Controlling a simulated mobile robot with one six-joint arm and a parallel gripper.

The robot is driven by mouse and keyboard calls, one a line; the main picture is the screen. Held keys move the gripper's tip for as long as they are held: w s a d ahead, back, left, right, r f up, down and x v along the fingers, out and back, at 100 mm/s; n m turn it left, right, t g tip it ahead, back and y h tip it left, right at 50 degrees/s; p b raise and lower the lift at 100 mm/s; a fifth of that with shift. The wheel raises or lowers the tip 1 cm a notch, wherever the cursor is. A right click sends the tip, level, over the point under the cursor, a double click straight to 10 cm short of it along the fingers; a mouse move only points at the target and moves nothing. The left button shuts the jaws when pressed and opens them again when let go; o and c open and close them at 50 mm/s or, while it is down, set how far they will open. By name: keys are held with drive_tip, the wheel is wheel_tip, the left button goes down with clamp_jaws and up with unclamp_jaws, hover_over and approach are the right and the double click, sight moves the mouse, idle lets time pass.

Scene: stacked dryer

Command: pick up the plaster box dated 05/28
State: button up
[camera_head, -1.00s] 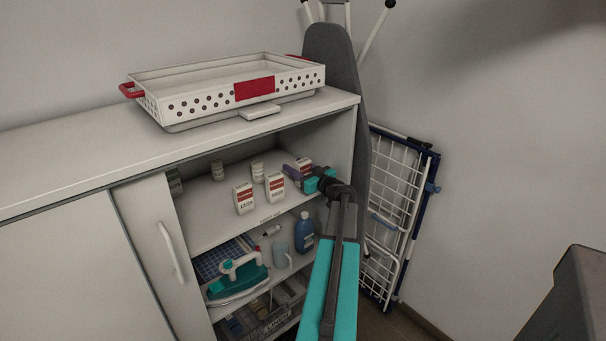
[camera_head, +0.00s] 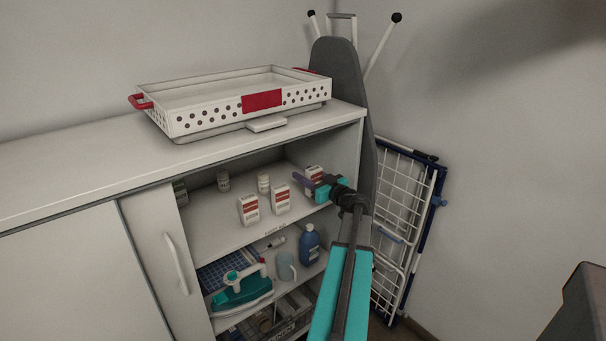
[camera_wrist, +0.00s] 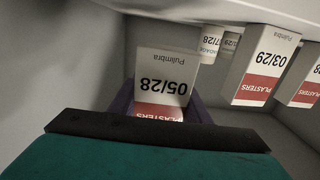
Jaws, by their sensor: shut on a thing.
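The plaster box (camera_wrist: 162,82) dated 05/28 is white with a red band, and its print appears upside down in the wrist view. It sits between the purple fingers of my gripper (camera_wrist: 160,105), which is shut on it. In the head view this box (camera_head: 314,171) is at the right end of the cabinet's upper shelf area, partly hidden by my gripper (camera_head: 305,182). I cannot tell whether it touches the shelf. Another plaster box (camera_wrist: 262,65), dated 03/29, stands apart from it in the wrist view, with a further plaster box (camera_wrist: 302,85) beside that.
Two red-and-white boxes (camera_head: 249,210) (camera_head: 281,199) stand left of my gripper on the shelf. Small containers (camera_head: 263,184) are behind them. The cabinet top (camera_head: 60,185) overhangs the shelf. Below are a teal iron (camera_head: 243,291) and blue bottle (camera_head: 309,245). An ironing board (camera_head: 340,75) stands right.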

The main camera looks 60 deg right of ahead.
drive_tip(key=s+a+r, duration=0.1)
drive_tip(key=s+a, duration=0.5)
drive_tip(key=s, duration=0.3)
drive_tip(key=shift+s+a, duration=0.4)
